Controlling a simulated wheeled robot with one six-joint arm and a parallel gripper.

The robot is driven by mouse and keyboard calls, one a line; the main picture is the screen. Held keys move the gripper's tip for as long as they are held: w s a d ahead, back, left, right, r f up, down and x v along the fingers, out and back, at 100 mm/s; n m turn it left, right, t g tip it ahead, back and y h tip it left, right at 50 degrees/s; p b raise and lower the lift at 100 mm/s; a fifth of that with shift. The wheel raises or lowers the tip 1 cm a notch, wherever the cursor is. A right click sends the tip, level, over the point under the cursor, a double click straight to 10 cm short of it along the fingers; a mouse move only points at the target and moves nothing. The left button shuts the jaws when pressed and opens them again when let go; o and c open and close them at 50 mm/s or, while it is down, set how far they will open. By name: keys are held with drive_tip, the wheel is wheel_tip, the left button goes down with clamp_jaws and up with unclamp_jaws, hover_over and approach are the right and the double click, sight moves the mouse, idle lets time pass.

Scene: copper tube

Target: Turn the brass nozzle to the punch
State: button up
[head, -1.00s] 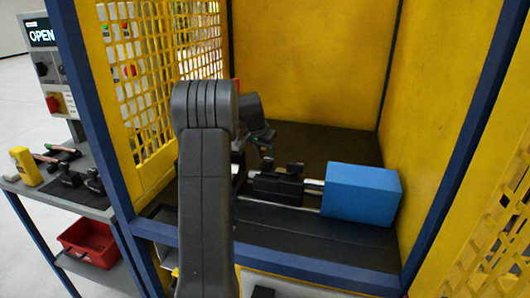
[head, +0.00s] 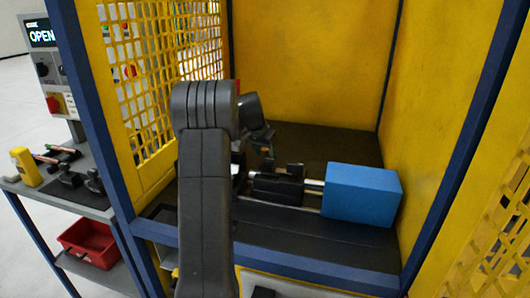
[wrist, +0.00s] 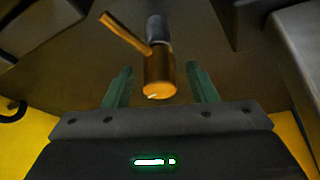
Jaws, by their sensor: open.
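The brass nozzle (wrist: 160,78) shows in the wrist view as a short copper-coloured cylinder with a thin side tube pointing up and left. A grey cylinder (wrist: 157,32) sits directly behind it in line. My gripper (wrist: 161,84) is open, with one green finger on each side of the nozzle and a visible gap on both sides. In the head view my gripper (head: 264,146) is inside the yellow enclosure, mostly hidden behind my arm, and the nozzle cannot be made out. I cannot tell which part is the punch.
A blue block (head: 362,194) and a black clamp-like fixture (head: 277,188) stand right of my arm, with a metal rod between them. Blue frame posts and yellow walls (head: 310,60) enclose the space. A side bench (head: 60,194) and red bin (head: 88,242) are outside left.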

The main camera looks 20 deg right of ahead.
sight(265, 149)
wheel_tip(265, 149, up, 10)
idle(0.4)
